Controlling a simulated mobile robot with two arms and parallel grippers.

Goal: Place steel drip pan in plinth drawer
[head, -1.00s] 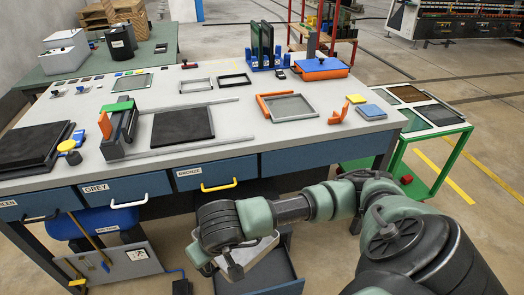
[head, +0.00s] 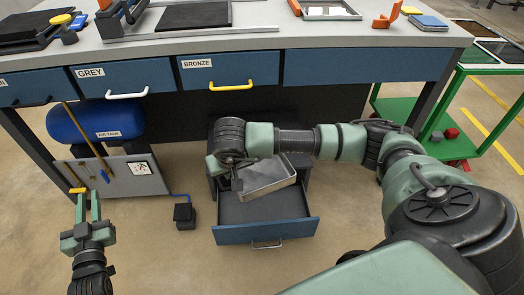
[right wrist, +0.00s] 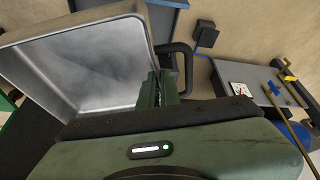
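The steel drip pan (head: 268,178) is a shallow grey metal tray. My right gripper (head: 236,180) is shut on its left edge and holds it over the back part of the open plinth drawer (head: 290,229). In the right wrist view the pan (right wrist: 85,70) fills the upper left, its wall between the fingers (right wrist: 157,92). The drawer has a blue front with a grey handle and a dark, empty-looking floor; its back is hidden by the pan and my arm. I cannot tell whether the pan touches the drawer. My left gripper (head: 88,207) is open and empty at the lower left.
The workbench (head: 250,33) stands above and behind, with shut drawers labelled GREY and BRONZE. A blue air tank (head: 95,122), a tool panel (head: 125,178) and a small black box (head: 185,213) are left of the drawer. A green cart (head: 455,105) is at the right.

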